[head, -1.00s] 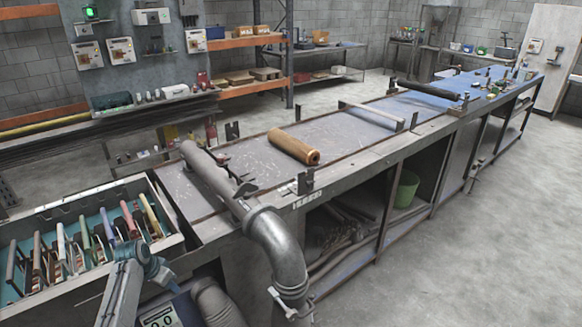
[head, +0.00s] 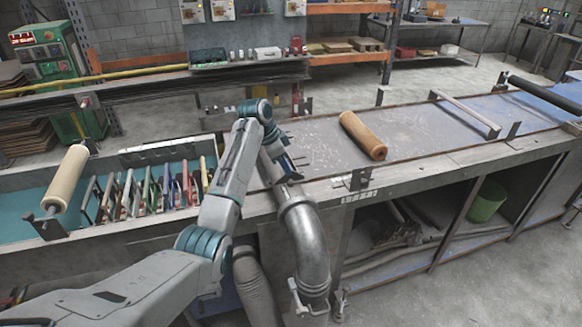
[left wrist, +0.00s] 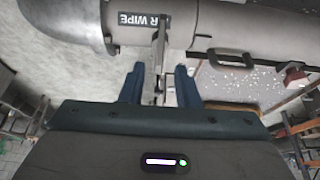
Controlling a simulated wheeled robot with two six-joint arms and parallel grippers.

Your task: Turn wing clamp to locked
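The wing clamp sits on the grey metal pipe; in the left wrist view its thin metal wing (left wrist: 160,48) stands out from the joint, beside a dark label ending in "R WIPE". My left gripper (left wrist: 158,85) is open, its two blue fingers on either side of the wing's line, with gaps visible at both sides. Whether the fingers touch it cannot be told. In the head view my left gripper (head: 286,170) is over the pipe at the bench's near edge, and my arm largely hides the clamp. The curved metal duct (head: 305,232) drops from there. My right gripper is not in view.
A brown roll (head: 362,136) lies on the bench top (head: 325,150) to the right. A tray (head: 20,205) with several coloured-handled tools is at the left, near a pale roller (head: 68,178). A lever (head: 298,297) hangs at the duct's lower end.

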